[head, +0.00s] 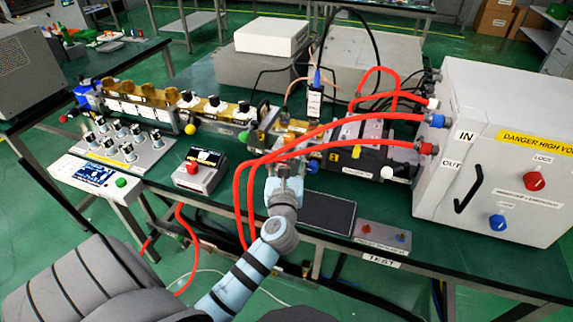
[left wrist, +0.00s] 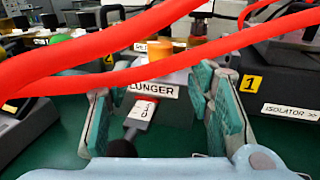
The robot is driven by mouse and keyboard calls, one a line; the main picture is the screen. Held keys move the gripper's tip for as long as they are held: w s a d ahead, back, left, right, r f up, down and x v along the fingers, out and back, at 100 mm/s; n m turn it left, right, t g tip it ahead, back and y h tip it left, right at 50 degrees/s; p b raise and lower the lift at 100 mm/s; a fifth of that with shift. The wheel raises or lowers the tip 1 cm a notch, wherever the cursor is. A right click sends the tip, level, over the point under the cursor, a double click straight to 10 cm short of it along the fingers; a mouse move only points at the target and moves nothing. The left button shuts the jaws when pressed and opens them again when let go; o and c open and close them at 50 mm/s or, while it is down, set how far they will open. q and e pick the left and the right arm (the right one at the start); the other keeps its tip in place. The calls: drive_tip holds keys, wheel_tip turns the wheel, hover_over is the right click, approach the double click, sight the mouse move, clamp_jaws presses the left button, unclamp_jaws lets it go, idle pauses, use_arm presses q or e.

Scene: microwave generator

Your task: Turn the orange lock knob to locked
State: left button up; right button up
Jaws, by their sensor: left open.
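The orange lock knob (head: 289,137) sits on a light block in the middle of the bench. In the left wrist view the knob (left wrist: 159,52) stands above a label reading "LUNGER", its first letter hidden, with a red hose partly covering it. My left gripper (head: 285,176) is in front of that block. In the left wrist view its two green-padded fingers (left wrist: 155,95) are open, spread to either side of the label, with the knob beyond and above them. A dark rod with a red-and-white scale (left wrist: 142,110) lies between the fingers. My right gripper is not in view.
Thick red hoses (head: 238,190) loop close beside my left gripper and cross its wrist view (left wrist: 120,75). A dark isolator block (head: 368,158) stands right of the knob. A white high-voltage cabinet (head: 480,120) fills the right. A black pad (head: 328,212) lies at the front edge.

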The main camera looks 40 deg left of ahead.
use_arm(q)
drive_tip(key=shift+v, duration=1.7)
drive_tip(key=shift+r, duration=0.15)
